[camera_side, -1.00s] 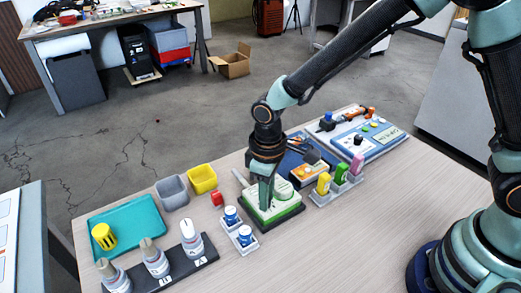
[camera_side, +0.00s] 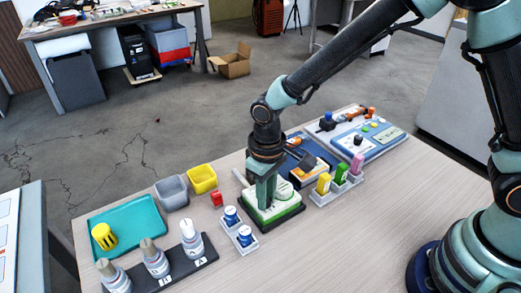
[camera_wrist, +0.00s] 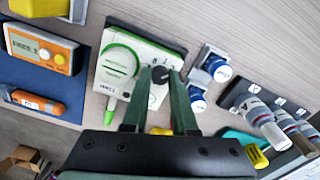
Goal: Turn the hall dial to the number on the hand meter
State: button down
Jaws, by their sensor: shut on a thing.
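A white box with a green base (camera_side: 284,216) stands on the table below my gripper; it also shows in the wrist view (camera_wrist: 124,56), with a green ring and printed digits by its dial. The dark round dial knob (camera_wrist: 160,87) is between my fingertips. My gripper (camera_side: 265,205) points down and is shut on this knob; its fingers (camera_wrist: 161,92) hide part of the knob and scale. An orange handheld meter (camera_wrist: 42,50) with a grey display lies on a blue mat; its reading is too small to read surely. In the side view my gripper partly hides the box.
Two blue-capped jars (camera_side: 238,226) in a pale holder stand close left of the box. Yellow, green and pink items (camera_side: 340,175) stand to its right. Bottles on a black rack (camera_side: 180,272), a teal tray (camera_side: 138,218) and grey and yellow bins (camera_side: 202,180) are farther left.

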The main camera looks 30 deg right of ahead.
jog(key=c, duration=0.7)
grip_release()
